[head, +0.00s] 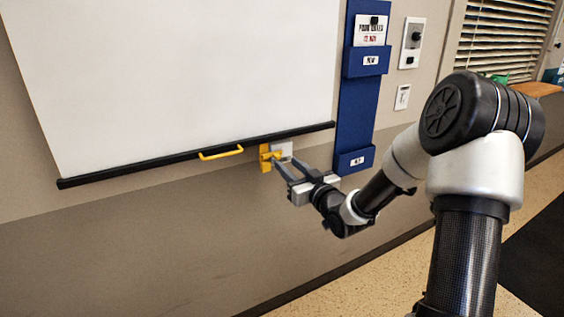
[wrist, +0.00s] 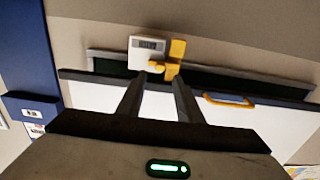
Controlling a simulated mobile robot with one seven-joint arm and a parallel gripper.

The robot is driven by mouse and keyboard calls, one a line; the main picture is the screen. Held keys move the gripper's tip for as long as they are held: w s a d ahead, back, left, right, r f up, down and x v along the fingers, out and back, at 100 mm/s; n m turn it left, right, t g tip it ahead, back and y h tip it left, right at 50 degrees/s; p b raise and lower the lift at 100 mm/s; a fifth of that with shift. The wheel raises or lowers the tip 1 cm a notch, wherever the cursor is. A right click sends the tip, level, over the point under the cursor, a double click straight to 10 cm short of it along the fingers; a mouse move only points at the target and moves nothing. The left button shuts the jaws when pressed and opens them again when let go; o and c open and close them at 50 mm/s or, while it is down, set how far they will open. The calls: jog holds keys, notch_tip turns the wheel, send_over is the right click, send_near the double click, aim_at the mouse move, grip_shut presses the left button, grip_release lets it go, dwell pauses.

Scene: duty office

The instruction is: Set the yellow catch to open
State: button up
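The yellow catch (head: 266,156) is on the wall just under the black bottom bar of the white screen, beside a small pale plate (head: 284,149). In the wrist view the yellow catch (wrist: 173,62) shows just beyond the fingertips, next to the white labelled plate (wrist: 148,50). The label is too small to read. My gripper (head: 278,165) reaches the catch from the right and front. Its two fingers are apart, with nothing clearly between them. In the wrist view my gripper (wrist: 163,82) has its fingertips near the catch's lower part; I cannot tell if they touch it.
A yellow handle (head: 221,152) sits on the screen's black bottom bar (head: 150,168), left of the catch. A blue wall rack (head: 357,120) hangs close on the right. Switch plates (head: 412,42) are further right. The wall below the bar is bare.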

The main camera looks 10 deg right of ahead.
aim_at(279, 157)
jog(key=x, duration=0.5)
grip_shut()
